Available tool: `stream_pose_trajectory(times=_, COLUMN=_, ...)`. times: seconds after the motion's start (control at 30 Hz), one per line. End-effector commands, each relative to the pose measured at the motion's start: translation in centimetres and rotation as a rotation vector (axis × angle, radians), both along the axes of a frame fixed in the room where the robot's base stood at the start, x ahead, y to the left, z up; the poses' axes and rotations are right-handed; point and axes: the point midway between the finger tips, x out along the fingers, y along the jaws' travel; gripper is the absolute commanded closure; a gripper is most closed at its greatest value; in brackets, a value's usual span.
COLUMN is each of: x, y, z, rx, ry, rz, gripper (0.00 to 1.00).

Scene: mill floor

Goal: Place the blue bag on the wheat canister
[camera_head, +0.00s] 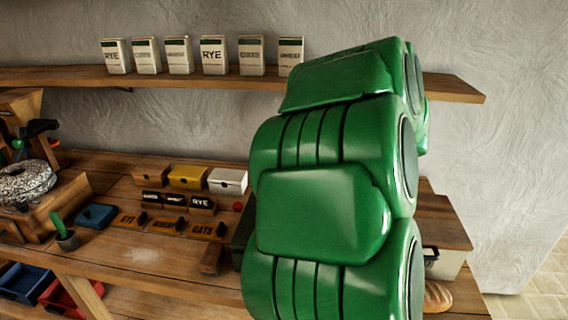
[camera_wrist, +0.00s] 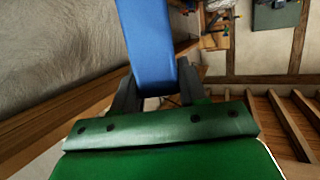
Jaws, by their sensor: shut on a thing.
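The blue bag (camera_wrist: 147,40) is in the wrist view, a plain blue block reaching up out of the top edge. My gripper (camera_wrist: 157,82) has its two dark fingers on either side of the bag's lower end and is shut on it. In the head view my green arm hides the gripper and the bag. I cannot pick out a wheat canister in either view. It may be hidden behind my arm, or its label may be too small to read.
White packets with green tops, two reading RYE (camera_head: 213,55), stand on the upper shelf (camera_head: 200,80). The bench below holds yellow (camera_head: 188,177) and white boxes (camera_head: 227,181), labelled blocks (camera_head: 201,205), a blue tray (camera_head: 96,216) and a millstone (camera_head: 24,182). A bread loaf (camera_head: 437,297) lies lower right.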

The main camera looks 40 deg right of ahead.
Motion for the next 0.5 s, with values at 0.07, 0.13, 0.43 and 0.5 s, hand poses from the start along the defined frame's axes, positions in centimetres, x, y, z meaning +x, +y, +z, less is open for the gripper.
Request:
stream_pose_trajectory(times=0.07, x=0.6, y=-0.2, z=-0.8, rx=0.002, ry=0.0, rz=0.004, gripper=0.91)
stream_pose_trajectory(times=0.13, x=1.1, y=-0.4, z=-1.4, rx=0.002, ry=0.0, rz=0.004, gripper=0.91)
stream_pose_trajectory(times=0.43, x=1.9, y=-0.9, z=-2.5, rx=0.0, ry=-0.002, rz=0.002, gripper=0.91)
stream_pose_trajectory(times=0.5, x=2.0, y=-1.0, z=-2.7, rx=0.002, ry=-0.002, rz=0.003, gripper=0.91)
